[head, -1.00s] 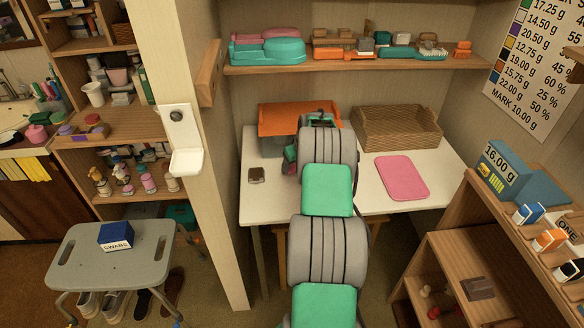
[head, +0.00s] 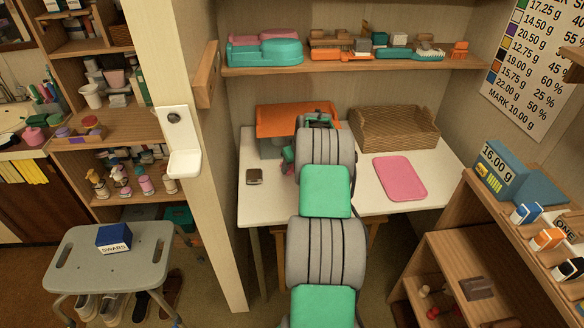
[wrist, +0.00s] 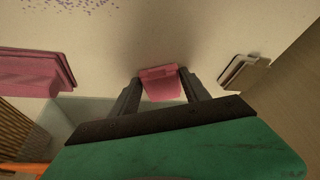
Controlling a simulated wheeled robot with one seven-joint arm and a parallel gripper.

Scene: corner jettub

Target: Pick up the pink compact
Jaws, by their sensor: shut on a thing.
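The pink compact (wrist: 160,85) shows in the wrist view as a small pink block between the two dark fingers of my gripper (wrist: 160,88). The fingers are shut on its left and right sides. Pale surface shows beyond it; I cannot tell whether it touches that surface.
A pink mat (head: 400,177) lies right on the table, with a woven basket (head: 395,130) behind it. An orange tray (head: 285,122) stands behind my arm. A small dark item (head: 254,177) lies at left. A shelf (head: 350,63) hangs above.

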